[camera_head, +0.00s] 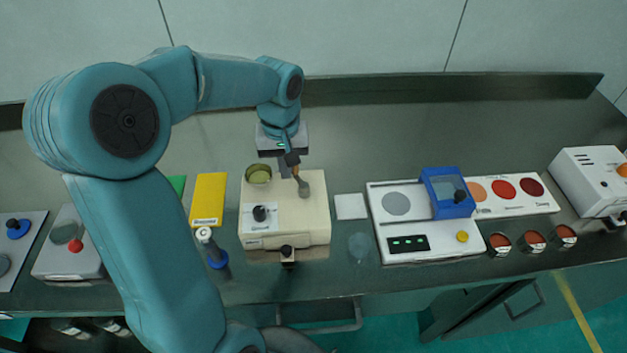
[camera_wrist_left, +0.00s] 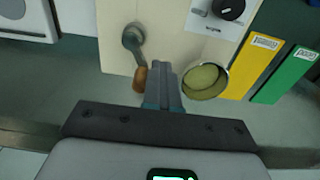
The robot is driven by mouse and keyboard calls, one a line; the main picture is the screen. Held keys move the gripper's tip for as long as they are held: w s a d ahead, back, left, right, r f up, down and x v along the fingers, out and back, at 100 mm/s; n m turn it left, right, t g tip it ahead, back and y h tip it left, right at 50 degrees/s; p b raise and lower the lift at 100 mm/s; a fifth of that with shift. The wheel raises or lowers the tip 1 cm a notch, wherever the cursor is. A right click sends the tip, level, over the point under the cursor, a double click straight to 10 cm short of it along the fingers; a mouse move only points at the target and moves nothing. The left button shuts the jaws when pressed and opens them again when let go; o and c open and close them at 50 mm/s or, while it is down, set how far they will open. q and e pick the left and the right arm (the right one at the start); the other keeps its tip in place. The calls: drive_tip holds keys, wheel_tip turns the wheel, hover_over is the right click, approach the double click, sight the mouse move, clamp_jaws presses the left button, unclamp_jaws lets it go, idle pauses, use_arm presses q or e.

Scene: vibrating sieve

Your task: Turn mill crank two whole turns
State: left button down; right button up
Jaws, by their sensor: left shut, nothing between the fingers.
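The mill (camera_head: 300,228) is a cream box on the bench with a black knob on a white panel. Its grey crank (camera_head: 304,188) sits on top, with a brown handle at the end towards the back wall. In the left wrist view the crank (camera_wrist_left: 133,38) and handle (camera_wrist_left: 140,77) show clearly. My left gripper (camera_head: 290,159) comes down from the back beside the handle. In the wrist view its fingertips (camera_wrist_left: 167,73) are shut and empty, just right of the handle; I cannot tell whether they touch. My right gripper is not in view.
A round metal cup (camera_head: 259,175) stands by the mill's back left corner, close to my fingers in the wrist view. A yellow box (camera_head: 208,197) and a blue-based tool (camera_head: 213,250) are left. A white device with a blue box (camera_head: 447,192) is right. The bench behind is clear.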

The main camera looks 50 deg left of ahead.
use_arm(q)
drive_tip(key=shift+w+d+f, duration=0.3)
drive_tip(key=shift+w+d, duration=0.05)
drive_tip(key=shift+w, duration=0.2)
drive_tip(key=shift+w, duration=0.1)
drive_tip(key=shift+w+d, duration=0.55)
drive_tip(key=shift+w, duration=0.05)
drive_tip(key=shift+w+d, duration=0.1)
drive_tip(key=shift+w+d+r, duration=0.1)
drive_tip(key=shift+w+d, duration=0.2)
drive_tip(key=shift+d, duration=0.4)
